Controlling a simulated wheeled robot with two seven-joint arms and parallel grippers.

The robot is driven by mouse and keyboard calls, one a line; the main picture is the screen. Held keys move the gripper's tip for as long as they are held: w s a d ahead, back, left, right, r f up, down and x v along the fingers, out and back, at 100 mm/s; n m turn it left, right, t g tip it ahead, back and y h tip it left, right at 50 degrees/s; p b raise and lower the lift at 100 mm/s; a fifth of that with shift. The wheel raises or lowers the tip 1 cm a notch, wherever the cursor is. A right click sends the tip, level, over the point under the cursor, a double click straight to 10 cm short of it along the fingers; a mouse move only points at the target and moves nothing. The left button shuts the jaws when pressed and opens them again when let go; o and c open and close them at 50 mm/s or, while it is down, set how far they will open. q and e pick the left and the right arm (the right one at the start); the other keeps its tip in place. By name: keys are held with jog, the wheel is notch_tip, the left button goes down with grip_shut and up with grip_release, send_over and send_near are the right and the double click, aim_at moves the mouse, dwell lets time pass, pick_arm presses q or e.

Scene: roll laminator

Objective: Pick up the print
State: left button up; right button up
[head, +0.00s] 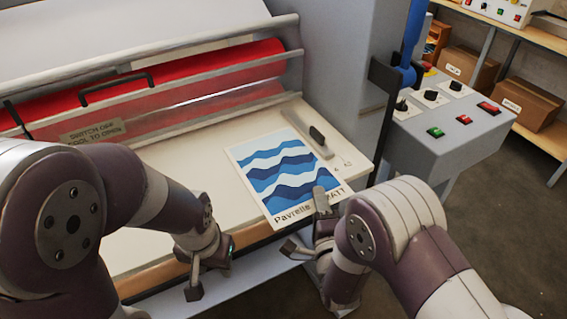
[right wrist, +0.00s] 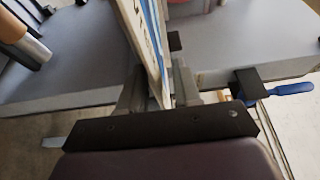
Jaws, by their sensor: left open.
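The print (head: 279,175) is a white sheet with blue and pale wave bands and dark lettering along its near edge. It lies on the cream feed table of the laminator, its lettered edge near the table's front. My right gripper (head: 308,226) is at that edge, one finger over the print's near right corner and the other lower, in front of the table. In the right wrist view the print (right wrist: 145,40) runs edge-on between the fingers; I cannot tell whether they touch it. My left gripper (head: 203,248) is open and empty at the table's front edge, left of the print.
The laminator's red roller (head: 210,75) lies behind a clear guard with a black handle (head: 116,88). A grey control box (head: 450,125) stands to the right. The feed table (head: 150,170) is bare left of the print.

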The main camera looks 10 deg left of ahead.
jog(key=shift+w+a+f, duration=0.1)
jog(key=shift+w, duration=0.05)
grip_shut()
